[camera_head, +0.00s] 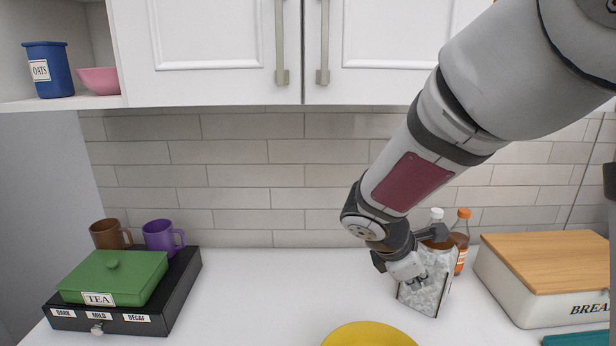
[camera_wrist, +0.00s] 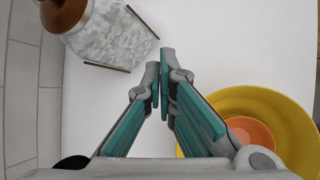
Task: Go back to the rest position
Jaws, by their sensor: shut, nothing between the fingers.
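My gripper (camera_head: 421,284) hangs at the end of my arm over the right half of the white counter, in front of a grey speckled container. In the wrist view its teal-lined fingers (camera_wrist: 164,66) are shut together at the tips with nothing between them. The white counter lies below them. The speckled container (camera_wrist: 113,33) is apart from the fingers, at the upper left. A yellow dish (camera_wrist: 294,118) with a smaller orange round thing (camera_wrist: 252,134) in it lies to the lower right, partly hidden by my gripper.
Two bottles, one orange-capped (camera_head: 463,226), stand behind the speckled container (camera_head: 426,291). A bread box (camera_head: 540,285) is at right. A green tea box (camera_head: 112,276) sits on a black drawer unit (camera_head: 183,278) at left, with brown (camera_head: 108,234) and purple mugs (camera_head: 160,236). Cabinets (camera_head: 210,45) hang above.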

